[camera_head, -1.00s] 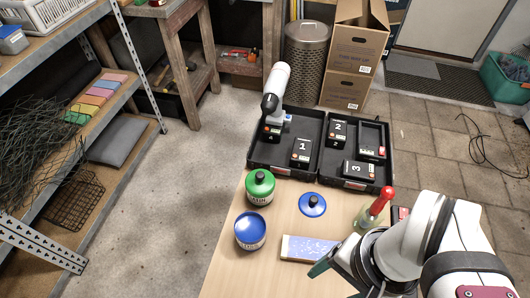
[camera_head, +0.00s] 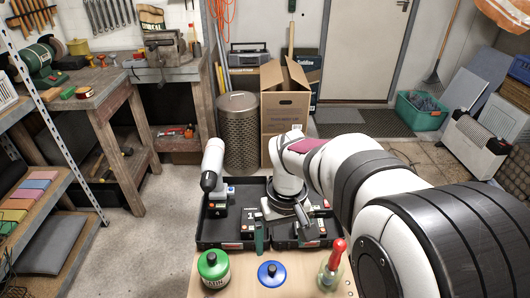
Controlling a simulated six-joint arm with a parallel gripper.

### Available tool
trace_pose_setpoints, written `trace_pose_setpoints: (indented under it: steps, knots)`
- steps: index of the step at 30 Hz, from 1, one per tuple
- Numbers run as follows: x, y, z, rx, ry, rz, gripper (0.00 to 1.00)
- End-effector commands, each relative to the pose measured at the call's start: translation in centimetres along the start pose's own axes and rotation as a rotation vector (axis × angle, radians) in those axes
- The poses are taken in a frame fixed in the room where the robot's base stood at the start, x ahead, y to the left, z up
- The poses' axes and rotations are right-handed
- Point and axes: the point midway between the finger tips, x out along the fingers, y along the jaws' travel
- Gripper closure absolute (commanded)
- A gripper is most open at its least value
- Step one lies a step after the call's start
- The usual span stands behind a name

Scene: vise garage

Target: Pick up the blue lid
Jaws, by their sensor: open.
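The blue lid (camera_head: 271,273) lies flat on the wooden table near the bottom of the view, its black knob facing up. My gripper (camera_head: 282,228) is open and empty. The lower edge of the view cuts off the table's near part.
A green can (camera_head: 213,268) stands left of the lid, and a red-topped bottle (camera_head: 331,267) stands right. The open black case (camera_head: 222,235) holds several numbered black blocks. A white and black device (camera_head: 213,166) rises at the case's left.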

Motion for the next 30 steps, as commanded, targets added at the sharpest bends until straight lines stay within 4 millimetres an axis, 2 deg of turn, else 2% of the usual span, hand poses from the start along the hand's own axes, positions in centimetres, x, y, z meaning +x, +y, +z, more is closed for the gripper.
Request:
trace_pose_setpoints:
  steps: [1, 3, 6, 8, 10, 18, 23, 30]
  knots:
    - [1.3, -0.1, -1.8, -0.060, -0.005, 0.009, 0.00]
    - [2.4, -0.2, -3.6, -0.125, -0.002, 0.020, 0.00]
    - [3.0, -0.2, -4.4, -0.157, 0.001, 0.025, 0.00]
    - [3.2, -0.2, -4.4, -0.157, 0.000, 0.025, 0.00]
    - [4.3, -0.2, -4.3, -0.156, -0.003, 0.024, 0.00]
    - [11.7, 0.0, -4.2, -0.152, -0.004, 0.024, 0.00]
    - [13.8, 0.1, -4.2, -0.152, -0.002, 0.024, 0.00]
    - [18.2, 0.1, -4.0, -0.151, -0.002, 0.024, 0.00]
